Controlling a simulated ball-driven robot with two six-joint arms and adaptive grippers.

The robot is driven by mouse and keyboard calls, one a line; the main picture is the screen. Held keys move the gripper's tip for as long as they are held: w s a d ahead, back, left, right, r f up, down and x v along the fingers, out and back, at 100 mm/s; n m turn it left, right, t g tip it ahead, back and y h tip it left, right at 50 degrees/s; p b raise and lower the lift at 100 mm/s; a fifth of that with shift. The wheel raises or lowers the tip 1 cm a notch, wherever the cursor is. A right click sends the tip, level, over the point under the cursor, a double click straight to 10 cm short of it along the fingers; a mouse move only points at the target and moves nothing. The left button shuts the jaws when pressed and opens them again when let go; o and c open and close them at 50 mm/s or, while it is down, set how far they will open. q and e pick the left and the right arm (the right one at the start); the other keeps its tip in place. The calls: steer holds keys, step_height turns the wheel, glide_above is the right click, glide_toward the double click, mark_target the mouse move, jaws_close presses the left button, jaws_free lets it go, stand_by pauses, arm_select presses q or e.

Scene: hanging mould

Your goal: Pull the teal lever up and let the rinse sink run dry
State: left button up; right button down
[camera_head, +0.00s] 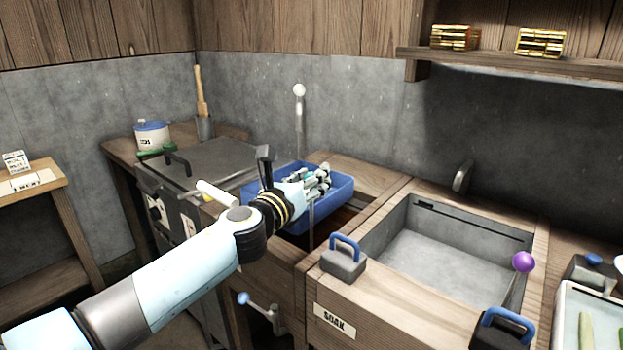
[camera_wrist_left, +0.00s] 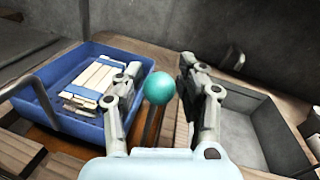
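The teal lever's ball knob (camera_wrist_left: 159,88) shows in the left wrist view on a thin upright rod. In the head view the knob is hidden by my left gripper, and a thin rod (camera_head: 311,214) shows below it. My left gripper (camera_head: 314,183) also shows in the left wrist view (camera_wrist_left: 160,82), its fingers spread on both sides of the knob with small gaps. It is open and holds nothing. The sink basin (camera_head: 450,265) marked SOAK is grey and looks empty. No label for the rinse sink is readable. My right gripper is not in view.
A blue bin (camera_head: 342,200) stands close to my left gripper; it also shows in the wrist view (camera_wrist_left: 85,130). A white-knobbed lever (camera_head: 299,90) stands behind. A purple-knobbed lever (camera_head: 523,262) and a blue-handled block (camera_head: 344,262) are by the SOAK sink.

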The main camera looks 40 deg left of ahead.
arm_select(q)
steer(key=shift+o, duration=1)
steer(key=shift+w+f, duration=0.1)
steer(key=shift+s, duration=0.2)
steer(key=s, duration=0.4)
steer(key=s+d, duration=0.1)
steer(key=s, duration=0.6)
steer(key=shift+s+d, duration=0.15)
steer(key=shift+s, duration=0.15)
